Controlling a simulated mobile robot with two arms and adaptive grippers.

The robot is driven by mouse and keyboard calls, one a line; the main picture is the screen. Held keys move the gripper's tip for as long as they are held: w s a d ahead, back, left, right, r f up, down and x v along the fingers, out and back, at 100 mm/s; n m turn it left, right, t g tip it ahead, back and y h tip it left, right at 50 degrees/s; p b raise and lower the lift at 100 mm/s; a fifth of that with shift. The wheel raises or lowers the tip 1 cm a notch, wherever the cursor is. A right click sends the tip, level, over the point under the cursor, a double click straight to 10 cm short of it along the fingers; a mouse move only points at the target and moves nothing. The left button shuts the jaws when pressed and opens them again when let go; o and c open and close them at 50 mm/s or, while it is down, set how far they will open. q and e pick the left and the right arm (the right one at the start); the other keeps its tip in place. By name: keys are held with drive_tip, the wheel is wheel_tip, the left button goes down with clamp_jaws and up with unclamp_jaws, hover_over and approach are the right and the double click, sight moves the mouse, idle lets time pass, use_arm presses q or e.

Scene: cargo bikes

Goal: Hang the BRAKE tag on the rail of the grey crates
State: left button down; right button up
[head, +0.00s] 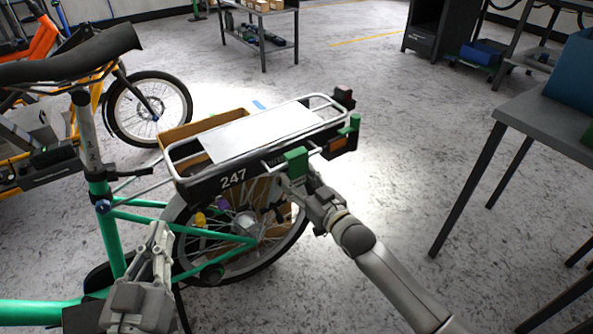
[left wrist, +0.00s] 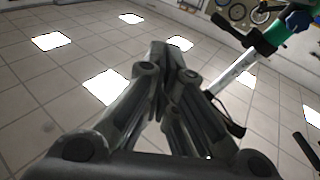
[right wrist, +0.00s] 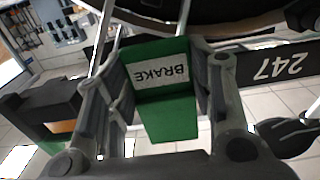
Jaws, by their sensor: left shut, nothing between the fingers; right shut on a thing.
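The green BRAKE tag (right wrist: 160,78) has a white label and sits between the fingers of my right gripper (right wrist: 160,95). In the head view the tag (head: 296,161) is at the side of the silver rear rack (head: 190,146) of the green bike. I cannot tell whether it still touches the rack tube. My right gripper (head: 292,182) is shut on it. My left gripper (head: 160,235) is shut and empty, beside the green frame, left of the rear wheel; its fingers also show in the left wrist view (left wrist: 172,55). I cannot make out the grey crates or their rail.
The green bike (head: 180,226) has a black side panel marked 247 (head: 233,179). A grey table (head: 560,125) with a blue bin (head: 577,68) stands at the right. An orange bike (head: 148,108) is at the left. Open floor (head: 400,120) lies between bike and table.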

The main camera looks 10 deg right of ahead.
drive_tip(key=shift+r, duration=0.25)
drive_tip(key=shift+r+p, duration=0.4)
drive_tip(key=shift+p, duration=0.3)
use_arm(q)
wheel_tip(320, 180, down, 6)
drive_tip(key=a+g+y, duration=0.1)
drive_tip(key=g, duration=0.2)
drive_tip(key=shift+s+g, duration=0.3)
drive_tip(key=shift+s, duration=0.05)
drive_tip(key=shift+f, duration=0.2)
idle(0.3)
